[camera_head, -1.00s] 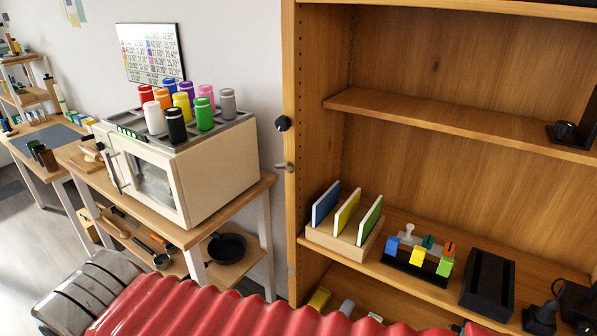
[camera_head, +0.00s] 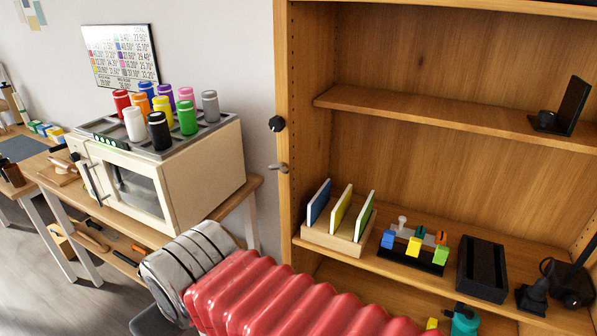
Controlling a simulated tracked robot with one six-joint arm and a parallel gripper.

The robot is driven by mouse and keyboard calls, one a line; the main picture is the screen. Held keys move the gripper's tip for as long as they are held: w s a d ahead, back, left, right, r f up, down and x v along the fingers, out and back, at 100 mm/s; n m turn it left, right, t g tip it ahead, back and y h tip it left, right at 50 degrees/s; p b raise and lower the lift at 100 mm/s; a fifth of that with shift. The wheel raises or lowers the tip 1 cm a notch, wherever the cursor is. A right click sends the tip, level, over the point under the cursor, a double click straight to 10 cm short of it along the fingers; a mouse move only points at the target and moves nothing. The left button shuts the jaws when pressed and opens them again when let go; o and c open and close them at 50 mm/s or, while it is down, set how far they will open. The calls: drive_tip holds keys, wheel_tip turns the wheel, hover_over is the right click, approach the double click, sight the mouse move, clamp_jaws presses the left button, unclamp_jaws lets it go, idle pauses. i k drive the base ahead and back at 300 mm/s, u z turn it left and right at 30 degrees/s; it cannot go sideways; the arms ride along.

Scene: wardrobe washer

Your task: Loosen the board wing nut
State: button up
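A small metallic fitting (camera_head: 280,168), which may be the wing nut, sticks out from the front edge of the wooden cabinet's left side panel (camera_head: 289,215). A black lobed knob (camera_head: 276,123) sits above it on the same edge. I cannot tell from here which one is the board wing nut. My arm, with its red ribbed sleeve and grey end, crosses the bottom of the view below and apart from both. My gripper is not in view.
A cream oven (camera_head: 165,185) with several coloured bottles on top stands on a wooden table (camera_head: 235,195) to the left. The cabinet's lower shelf (camera_head: 420,275) holds a rack of boards (camera_head: 340,235), coloured blocks (camera_head: 413,248) and a black tray (camera_head: 482,268). A wall chart (camera_head: 121,55) hangs behind.

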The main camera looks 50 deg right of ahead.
sight(282, 166)
drive_tip(key=z, duration=1.55)
drive_tip(key=k, duration=0.35)
drive_tip(key=u, duration=2.65)
